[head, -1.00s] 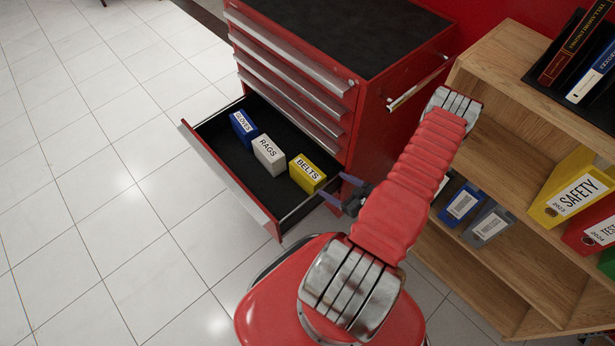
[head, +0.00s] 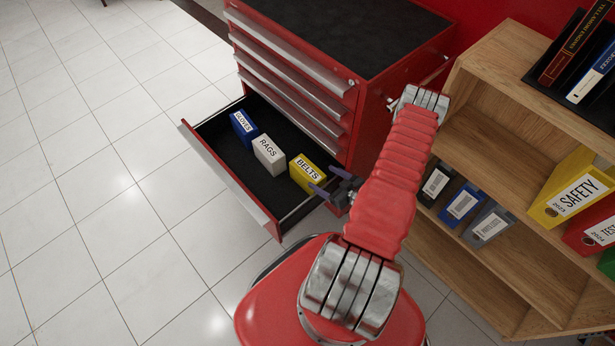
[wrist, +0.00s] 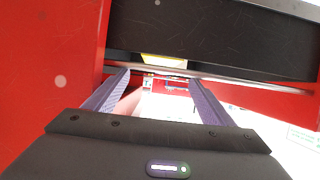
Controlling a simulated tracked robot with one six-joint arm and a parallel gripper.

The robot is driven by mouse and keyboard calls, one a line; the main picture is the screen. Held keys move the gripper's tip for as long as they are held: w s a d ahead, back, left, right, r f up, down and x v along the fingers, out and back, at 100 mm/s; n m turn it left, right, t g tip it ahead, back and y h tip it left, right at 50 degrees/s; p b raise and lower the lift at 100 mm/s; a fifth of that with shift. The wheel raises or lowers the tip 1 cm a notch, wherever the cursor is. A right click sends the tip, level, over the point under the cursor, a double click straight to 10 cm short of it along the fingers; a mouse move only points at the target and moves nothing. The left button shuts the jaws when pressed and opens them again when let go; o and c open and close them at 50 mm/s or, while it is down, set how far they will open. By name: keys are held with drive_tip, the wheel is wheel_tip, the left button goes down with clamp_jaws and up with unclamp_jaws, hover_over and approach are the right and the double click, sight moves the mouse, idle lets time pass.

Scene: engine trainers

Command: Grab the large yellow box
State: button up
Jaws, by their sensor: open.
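A yellow box labelled BELTS (head: 306,174) stands at the right end of the open drawer, the nearest to me of the boxes there. My gripper (head: 329,182) is open and empty at the drawer's right side, its fingers pointing at the yellow box and close to it. In the wrist view the open fingers (wrist: 160,82) reach forward, and a thin yellow strip (wrist: 165,61) shows between and beyond them, mostly hidden by a dark edge. I cannot tell whether the fingers are over the drawer's side wall.
A white RAGS box (head: 268,154) and a blue GLOVES box (head: 243,129) stand further along the drawer (head: 229,172) of the red cabinet (head: 376,95). A wooden shelf (head: 484,142) with binders, including a yellow SAFETY binder (head: 567,195), is at right. The floor at left is clear.

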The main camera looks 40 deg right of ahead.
sight(308, 170)
drive_tip(key=shift+x, duration=1.45)
drive_tip(key=shift+f+x, duration=0.2)
drive_tip(key=shift+x, duration=1.1)
drive_tip(key=shift+f+x, duration=0.15)
drive_tip(key=shift+x, duration=1.2)
drive_tip(key=shift+s, duration=0.2)
drive_tip(key=shift+c, duration=0.4)
drive_tip(key=c, duration=1.7)
drive_tip(key=shift+r, duration=0.15)
